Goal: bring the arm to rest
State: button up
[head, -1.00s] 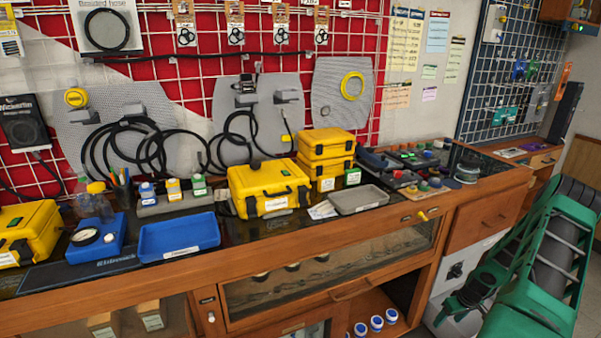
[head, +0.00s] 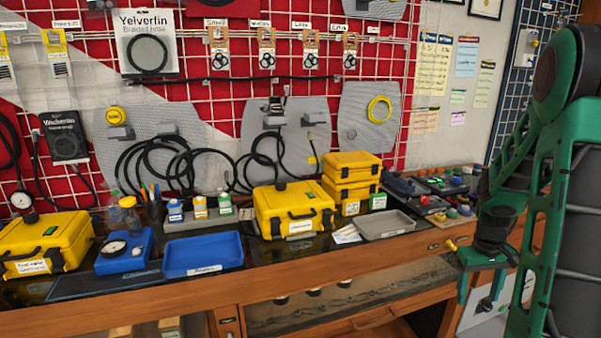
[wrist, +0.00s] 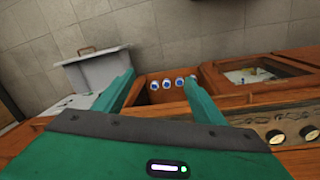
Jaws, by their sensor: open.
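My green arm rises along the right side of the head view. My gripper (head: 480,292) hangs from it, fingers down, in front of the bench's right part. In the wrist view the two green fingers (wrist: 158,80) stand wide apart with nothing between them. Several small blue-and-white jars (wrist: 172,83) show beyond the fingers in an open wooden compartment, apart from the gripper. The arm hides the right end of the bench in the head view.
The wooden bench (head: 290,262) holds yellow cases (head: 295,210), a blue tray (head: 203,258), a grey tray (head: 384,226) and a blue gauge unit (head: 124,252). Hoses hang on the red pegboard behind. A pale box (wrist: 90,75) shows left in the wrist view.

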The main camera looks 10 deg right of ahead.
jog(key=s+a+r+m, duration=0.1)
jog(key=s+a+r, duration=0.5)
jog(key=s+a, duration=0.3)
jog(key=s+a+r+m+y, duration=0.1)
jog(key=s+a+r+m, duration=0.1)
jog(key=s+a+r, duration=0.5)
jog(key=s+a, duration=0.2)
jog(key=a, duration=0.2)
jog(key=shift+y, duration=0.3)
jog(key=shift+r, duration=0.1)
